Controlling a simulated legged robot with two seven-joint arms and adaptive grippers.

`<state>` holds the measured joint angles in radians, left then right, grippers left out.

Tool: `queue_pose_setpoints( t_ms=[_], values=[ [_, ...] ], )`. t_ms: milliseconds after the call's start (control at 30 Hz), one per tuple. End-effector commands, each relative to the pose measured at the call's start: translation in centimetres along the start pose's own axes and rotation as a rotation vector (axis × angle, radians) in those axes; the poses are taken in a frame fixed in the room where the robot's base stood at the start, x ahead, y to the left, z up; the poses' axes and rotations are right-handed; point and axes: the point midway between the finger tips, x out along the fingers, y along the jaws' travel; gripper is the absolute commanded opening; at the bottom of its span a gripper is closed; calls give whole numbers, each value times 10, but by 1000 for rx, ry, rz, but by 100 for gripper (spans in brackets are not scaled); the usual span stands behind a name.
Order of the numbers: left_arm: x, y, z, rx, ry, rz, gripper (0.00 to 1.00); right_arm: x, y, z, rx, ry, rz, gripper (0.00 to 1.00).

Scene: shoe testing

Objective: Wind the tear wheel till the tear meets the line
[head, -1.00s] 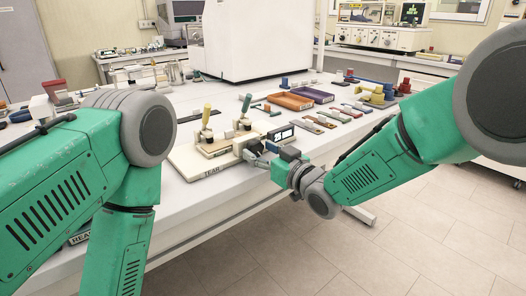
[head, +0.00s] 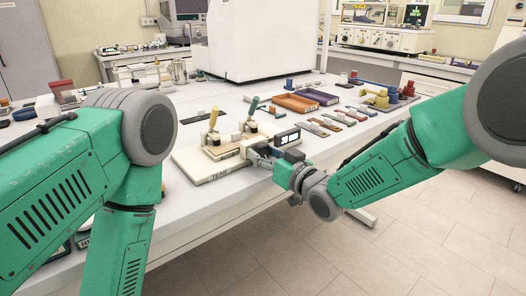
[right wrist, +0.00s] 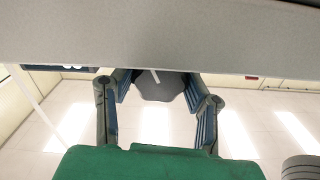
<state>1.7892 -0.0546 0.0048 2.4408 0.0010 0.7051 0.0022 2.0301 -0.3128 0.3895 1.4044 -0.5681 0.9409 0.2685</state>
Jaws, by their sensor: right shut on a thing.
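The tear tester (head: 195,168) is a cream base labelled TEAR at the front edge of the white table. On it stand two clamps, one with a yellow handle (head: 213,118) and one with a green handle (head: 252,105). A small dark display (head: 287,138) with white digits is at its right end. My right gripper (head: 262,158) is at the tester's front right side, shut on the tear wheel. In the right wrist view, a dark grey wheel (right wrist: 160,89) sits between the fingers. The tear and the line are too small to make out. My left gripper is out of view.
Orange (head: 295,103) and purple (head: 319,95) trays lie behind the tester. Several coloured strips (head: 338,118) lie to its right, with yellow weights (head: 378,98) beyond. A large white cabinet (head: 262,40) stands at the back. Floor is open in front of the table.

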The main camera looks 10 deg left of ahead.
Motion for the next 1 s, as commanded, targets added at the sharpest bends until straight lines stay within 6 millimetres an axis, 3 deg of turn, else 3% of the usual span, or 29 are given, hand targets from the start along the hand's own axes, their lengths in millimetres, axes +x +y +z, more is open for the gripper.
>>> queue_pose_setpoints(
  t_ms=[500, 1000],
  values=[
    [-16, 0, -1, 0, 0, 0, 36, -2, 2, 4, 360, -7, 3, 13],
    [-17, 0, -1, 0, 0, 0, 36, -3, 2, 6, 461, -11, 5, 13]
  ],
)
